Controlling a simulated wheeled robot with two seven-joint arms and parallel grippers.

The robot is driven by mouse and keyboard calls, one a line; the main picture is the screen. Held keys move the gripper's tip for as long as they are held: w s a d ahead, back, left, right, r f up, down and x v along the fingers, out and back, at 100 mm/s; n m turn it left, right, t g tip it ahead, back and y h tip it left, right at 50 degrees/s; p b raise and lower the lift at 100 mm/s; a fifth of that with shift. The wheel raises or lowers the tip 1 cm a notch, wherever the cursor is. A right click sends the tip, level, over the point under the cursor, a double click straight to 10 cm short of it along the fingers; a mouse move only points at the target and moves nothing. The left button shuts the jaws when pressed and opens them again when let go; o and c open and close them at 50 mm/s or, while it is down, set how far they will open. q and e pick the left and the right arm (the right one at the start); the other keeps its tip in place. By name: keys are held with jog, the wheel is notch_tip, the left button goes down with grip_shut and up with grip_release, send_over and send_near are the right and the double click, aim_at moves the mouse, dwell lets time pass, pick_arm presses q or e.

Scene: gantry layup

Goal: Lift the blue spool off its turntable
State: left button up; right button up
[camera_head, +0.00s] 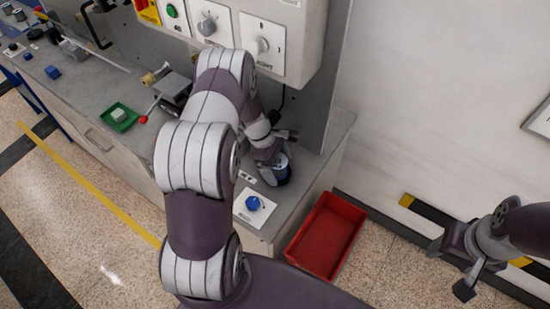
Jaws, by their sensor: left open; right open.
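The blue spool (281,174) stands near the right end of the grey bench, with a dark body and a lighter upper part. My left gripper (278,150) is open at the top of the spool, and its fingers cover part of it. I cannot tell whether the fingers touch it. The turntable under the spool is mostly hidden and hard to make out. My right gripper (450,270) is open and empty over the floor at the lower right, well apart from the bench.
A white plate with a blue knob (253,204) is at the bench's front corner. A red bin (327,236) stands on the floor beside the bench end. A control box with dials (263,45) hangs above. A green tray (119,118) lies further left.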

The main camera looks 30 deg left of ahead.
pick_arm(q)
jog(key=shift+c, duration=1.2)
jog(key=c, duration=1)
jog(key=shift+o, duration=0.2)
jog(key=shift+r+p, duration=3.55)
jog(key=shift+r, duration=0.8)
jog(key=shift+r, duration=0.1)
